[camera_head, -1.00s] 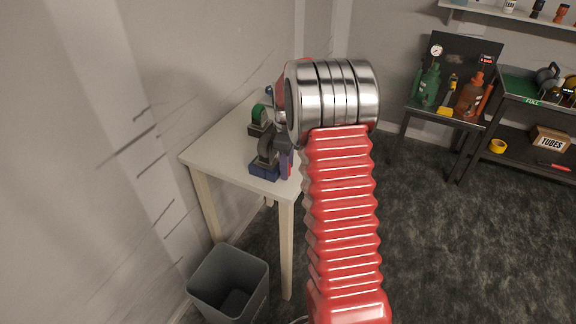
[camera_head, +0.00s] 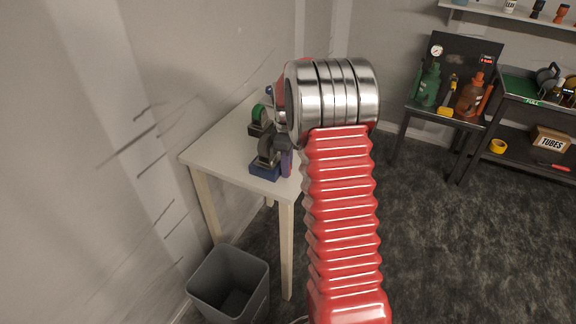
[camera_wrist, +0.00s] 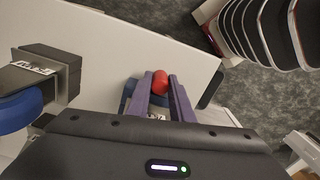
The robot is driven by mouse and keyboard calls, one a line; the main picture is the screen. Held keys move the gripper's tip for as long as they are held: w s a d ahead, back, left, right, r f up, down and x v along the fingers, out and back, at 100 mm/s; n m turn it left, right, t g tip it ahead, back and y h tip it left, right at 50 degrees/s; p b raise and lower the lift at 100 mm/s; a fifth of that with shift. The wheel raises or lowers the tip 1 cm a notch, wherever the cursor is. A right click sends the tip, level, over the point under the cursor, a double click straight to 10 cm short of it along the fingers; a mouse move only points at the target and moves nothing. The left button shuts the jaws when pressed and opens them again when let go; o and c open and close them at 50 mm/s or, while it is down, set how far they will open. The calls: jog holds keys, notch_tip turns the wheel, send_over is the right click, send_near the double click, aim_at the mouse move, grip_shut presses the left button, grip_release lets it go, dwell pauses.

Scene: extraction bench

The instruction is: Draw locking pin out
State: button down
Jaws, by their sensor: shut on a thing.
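The locking pin shows as a red rounded knob (camera_wrist: 160,83) in the wrist view. My gripper (camera_wrist: 161,85) has its two purple fingers closed on either side of this knob. The pin's shaft is hidden. A blue part (camera_wrist: 128,92) lies behind the fingers, over the white table. In the head view my gripper (camera_head: 287,163) is at the table's right edge, beside a small device with a blue base (camera_head: 265,172). The knob cannot be made out there, and my arm hides part of the table.
In the wrist view a labelled dark block (camera_wrist: 50,68) with a blue ring stands left. A grey bin (camera_head: 228,285) is on the floor below. A bench with bottles (camera_head: 427,86) stands far right.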

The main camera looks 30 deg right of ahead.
jog(key=shift+d, duration=0.1)
jog(key=shift+s+d, duration=0.55)
jog(key=shift+s, duration=0.25)
jog(key=shift+s+d, duration=0.55)
jog(key=shift+s, duration=0.25)
jog(key=c, duration=1.6)
grip_release()
jog(key=shift+a, duration=0.1)
jog(key=shift+o, duration=0.2)
notch_tip(320, 180, up, 14)
jog(key=shift+f, duration=0.15)
